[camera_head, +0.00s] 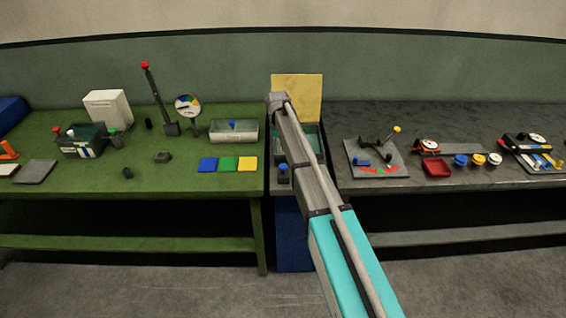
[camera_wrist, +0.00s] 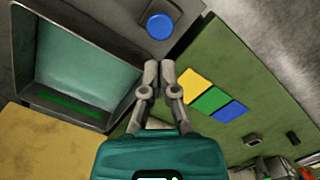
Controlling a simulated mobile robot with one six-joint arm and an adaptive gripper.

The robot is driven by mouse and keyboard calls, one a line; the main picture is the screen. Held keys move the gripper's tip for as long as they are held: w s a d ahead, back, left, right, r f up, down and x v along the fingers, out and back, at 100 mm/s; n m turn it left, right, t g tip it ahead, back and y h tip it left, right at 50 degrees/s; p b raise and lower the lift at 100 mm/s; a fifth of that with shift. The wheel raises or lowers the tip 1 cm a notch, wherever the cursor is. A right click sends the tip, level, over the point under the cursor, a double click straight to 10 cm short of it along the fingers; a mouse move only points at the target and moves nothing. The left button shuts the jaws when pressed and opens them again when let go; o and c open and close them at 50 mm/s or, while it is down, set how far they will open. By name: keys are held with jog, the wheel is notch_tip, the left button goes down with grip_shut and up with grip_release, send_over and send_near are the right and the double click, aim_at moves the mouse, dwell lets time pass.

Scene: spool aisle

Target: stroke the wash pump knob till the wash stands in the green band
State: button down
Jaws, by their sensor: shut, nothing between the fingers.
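The wash pump knob (camera_head: 283,168) is a blue cap on a dark stem, at the front of the narrow stand between the two benches. In the wrist view the knob (camera_wrist: 160,26) shows beyond my fingertips, apart from them in the picture. The wash basin (camera_wrist: 18,60) is grey and holds a pale teal wash (camera_wrist: 85,62). A green band (camera_wrist: 68,103) runs along its dark inner wall, close to the wash's edge. I cannot tell the exact level. My gripper (camera_wrist: 160,68) is shut and empty; my arm hides it in the head view.
Yellow, green and blue tiles (camera_head: 228,164) lie on the green bench, left of the stand. A yellow panel (camera_head: 298,95) stands behind the basin. The dark bench on the right carries a lever plate (camera_head: 388,172) and a red tray (camera_head: 436,168).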

jog(key=shift+s+r, duration=0.15)
jog(key=shift+r, duration=0.25)
jog(key=s+d+f+m+b, duration=0.3)
jog(key=s+d, duration=0.3)
jog(key=s, duration=0.6)
jog(key=s+d+f+m+b, duration=0.3)
jog(key=s+d, duration=0.4)
jog(key=s, duration=0.6)
jog(key=shift+s+f+t+y, duration=0.15)
jog(key=shift+s+t+y, duration=0.05)
jog(key=shift+t+y, duration=0.2)
jog(key=n+p, duration=0.6)
send_near(282, 165)
jog(key=shift+w+a+f+g+h, duration=0.2)
jog(key=shift+w+a+g+h, duration=0.05)
jog(key=shift+g+h, duration=0.15)
jog(key=shift+f, duration=0.2)
jog(key=f+b, duration=0.6)
jog(key=b, duration=0.1)
jog(key=shift+s+d+f, duration=0.2)
jog(key=shift+s+f, duration=0.1)
